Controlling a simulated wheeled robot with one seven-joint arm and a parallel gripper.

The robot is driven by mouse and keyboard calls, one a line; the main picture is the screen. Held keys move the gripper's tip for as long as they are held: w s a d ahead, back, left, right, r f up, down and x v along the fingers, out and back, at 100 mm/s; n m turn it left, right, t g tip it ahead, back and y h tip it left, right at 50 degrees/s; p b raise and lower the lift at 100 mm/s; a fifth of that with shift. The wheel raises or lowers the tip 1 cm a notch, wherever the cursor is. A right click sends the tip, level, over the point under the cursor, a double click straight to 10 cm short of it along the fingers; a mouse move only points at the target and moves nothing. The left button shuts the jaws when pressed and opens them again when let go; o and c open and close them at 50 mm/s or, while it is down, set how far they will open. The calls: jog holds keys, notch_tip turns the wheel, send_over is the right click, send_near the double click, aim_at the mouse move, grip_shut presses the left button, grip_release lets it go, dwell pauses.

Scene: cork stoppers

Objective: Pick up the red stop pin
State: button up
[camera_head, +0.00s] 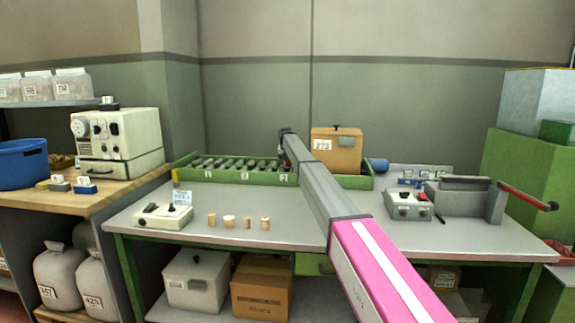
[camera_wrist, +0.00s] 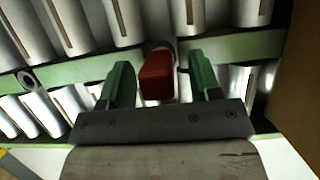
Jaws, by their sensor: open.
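The red stop pin (camera_wrist: 157,84) shows in the wrist view as a red block at a green cross rail between rows of grey rollers. My gripper (camera_wrist: 161,72) is open, with one green finger on each side of the pin. A gap shows on both sides, and whether either finger touches it is unclear. In the head view my gripper (camera_head: 288,138) is over the green-framed roller conveyor (camera_head: 240,177) at the back of the bench. My arm hides most of that spot, and the pin is not clearly seen there.
A cardboard box (camera_head: 336,155) stands on the conveyor just right of my gripper; its edge shows in the wrist view (camera_wrist: 298,95). Several cork stoppers (camera_head: 229,221) and a small white device (camera_head: 163,216) stand at the bench's front left. A grey machine (camera_head: 465,203) is at the right.

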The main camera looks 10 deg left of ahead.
jog(key=shift+x, duration=0.75)
jog(key=c, duration=1)
jog(key=shift+o, duration=0.2)
jog(key=shift+r, duration=0.1)
